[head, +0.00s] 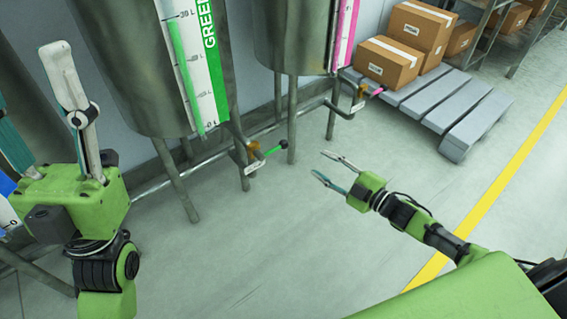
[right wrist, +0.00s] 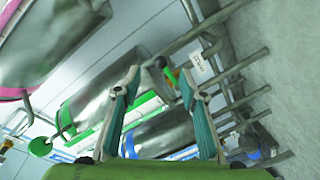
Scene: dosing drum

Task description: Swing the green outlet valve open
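The green outlet valve is low on the steel tank with the green scale, near the middle of the head view.
The tank (head: 140,65) stands on legs with a low pipe along the wall. A second tank (head: 290,35) has a magenta-knobbed valve (head: 378,92). A grey pallet (head: 440,100) with cardboard boxes (head: 388,62) is at the back right. The floor around my right gripper is clear.

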